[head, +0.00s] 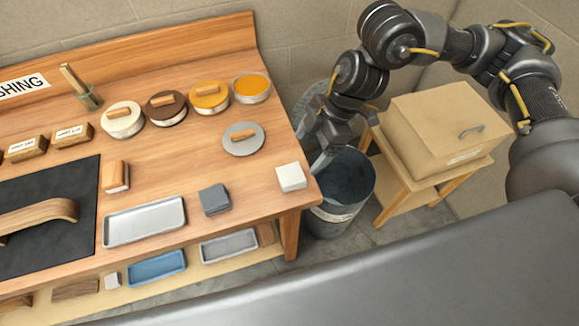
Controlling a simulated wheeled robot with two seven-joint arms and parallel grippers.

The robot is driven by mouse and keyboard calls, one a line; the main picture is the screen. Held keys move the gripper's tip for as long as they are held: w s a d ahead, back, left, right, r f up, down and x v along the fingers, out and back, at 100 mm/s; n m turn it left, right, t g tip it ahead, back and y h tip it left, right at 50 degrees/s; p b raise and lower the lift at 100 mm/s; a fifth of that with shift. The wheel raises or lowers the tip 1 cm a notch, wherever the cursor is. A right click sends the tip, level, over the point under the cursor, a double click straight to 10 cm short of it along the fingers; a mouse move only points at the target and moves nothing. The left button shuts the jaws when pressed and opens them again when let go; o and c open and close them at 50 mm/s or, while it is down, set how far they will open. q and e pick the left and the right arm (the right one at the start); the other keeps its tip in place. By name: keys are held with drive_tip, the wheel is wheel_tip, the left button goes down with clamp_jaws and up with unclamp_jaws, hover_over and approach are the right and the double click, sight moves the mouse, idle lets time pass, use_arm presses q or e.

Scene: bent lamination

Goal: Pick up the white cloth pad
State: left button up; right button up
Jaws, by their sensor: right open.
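The white cloth pad (291,177) is a small white block-like pad. It lies at the right front corner of the wooden bench (225,200). My right gripper (316,165) is open and empty, reaching down just right of the bench edge and slightly above and right of the pad. It looks apart from the pad. My left gripper does not show.
A grey block (214,199) and a metal tray (144,221) sit left of the pad. Several round tins stand behind, with a grey lid (243,139) nearest. A bin (342,190) stands beside the bench. A box (442,128) rests on a small stand.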

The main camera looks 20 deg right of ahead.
approach(292, 174)
drive_tip(key=x, duration=0.2)
drive_tip(key=shift+a+f+p, duration=0.15)
drive_tip(key=shift+a+p, duration=0.2)
drive_tip(key=shift+p, duration=0.05)
drive_tip(key=shift+a+f, duration=0.2)
drive_tip(key=shift+f, duration=0.3)
drive_tip(key=p+x, duration=0.1)
drive_tip(key=x, duration=0.3)
drive_tip(key=shift+d+f, duration=0.1)
drive_tip(key=shift+d, duration=0.1)
drive_tip(key=shift+a+f+p, duration=0.25)
drive_tip(key=shift+f+p, duration=0.05)
drive_tip(key=shift+f, duration=0.25)
drive_tip(key=c, duration=1.1)
drive_tip(key=shift+o, duration=0.2)
drive_tip(key=shift+r, duration=0.15)
